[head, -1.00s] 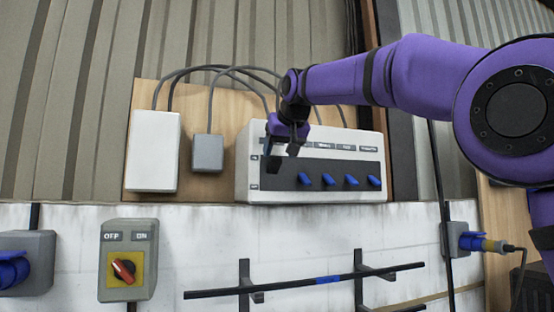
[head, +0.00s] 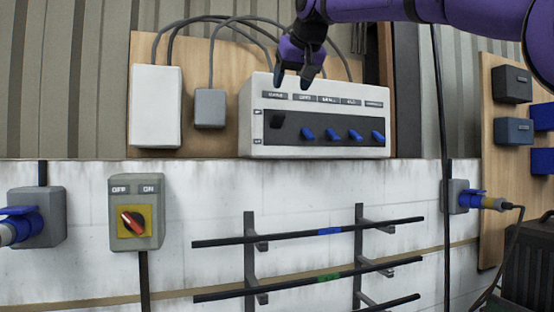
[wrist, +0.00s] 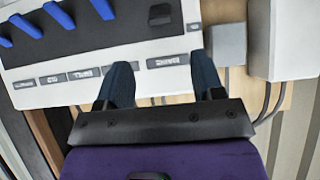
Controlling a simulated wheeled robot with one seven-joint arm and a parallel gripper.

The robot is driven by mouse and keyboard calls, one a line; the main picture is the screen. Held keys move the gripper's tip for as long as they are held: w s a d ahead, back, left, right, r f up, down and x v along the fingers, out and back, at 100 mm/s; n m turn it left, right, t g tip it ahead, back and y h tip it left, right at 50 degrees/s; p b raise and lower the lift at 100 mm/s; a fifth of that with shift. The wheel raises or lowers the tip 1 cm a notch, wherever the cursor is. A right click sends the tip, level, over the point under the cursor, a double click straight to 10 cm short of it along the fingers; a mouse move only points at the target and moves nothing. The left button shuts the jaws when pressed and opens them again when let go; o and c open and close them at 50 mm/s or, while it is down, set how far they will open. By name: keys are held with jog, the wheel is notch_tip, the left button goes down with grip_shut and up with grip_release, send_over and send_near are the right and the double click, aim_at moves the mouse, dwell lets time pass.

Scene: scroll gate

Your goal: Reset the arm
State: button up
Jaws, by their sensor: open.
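My gripper (head: 296,76) is at the top edge of the switch panel in the head view, pointing down, above the leftmost switch. The wrist view shows its two fingers (wrist: 165,85) apart with nothing between them. The switch panel (head: 258,135) is a light grey box with a dark strip and a row of labels. Its leftmost switch (head: 278,119) is black and sits high in the strip; the several others, such as this blue switch (head: 307,134), sit lower. The black switch also shows in the wrist view (wrist: 160,14), clear of the fingers.
A white box (head: 155,107) and a small grey box (head: 210,108) are left of the panel, with cables above. Below are a red rotary switch (head: 131,222) and horizontal black bars (head: 300,237) on brackets. A blue plug (head: 470,199) is at the right.

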jog(key=s+d+f+m+g, duration=0.1)
jog(key=s+d+f, duration=0.45)
jog(key=d, duration=0.25)
jog(key=s+d+f+g, duration=0.1)
jog(key=s+d+f, duration=0.4)
jog(key=d+f, duration=0.2)
jog(key=s+d+f+m+g+h, duration=0.1)
jog(key=s+d+f, duration=0.2)
jog(key=s+f, duration=0.9)
jog(key=s+d+f+m+g+h, duration=0.1)
jog(key=s+d+f, duration=0.3)
jog(key=s+f, duration=0.8)
notch_tip(320, 180, down, 2)
jog(key=shift+f+g+h, duration=0.25)
jog(key=shift+g+h, duration=0.05)
jog(key=shift+g, duration=0.1)
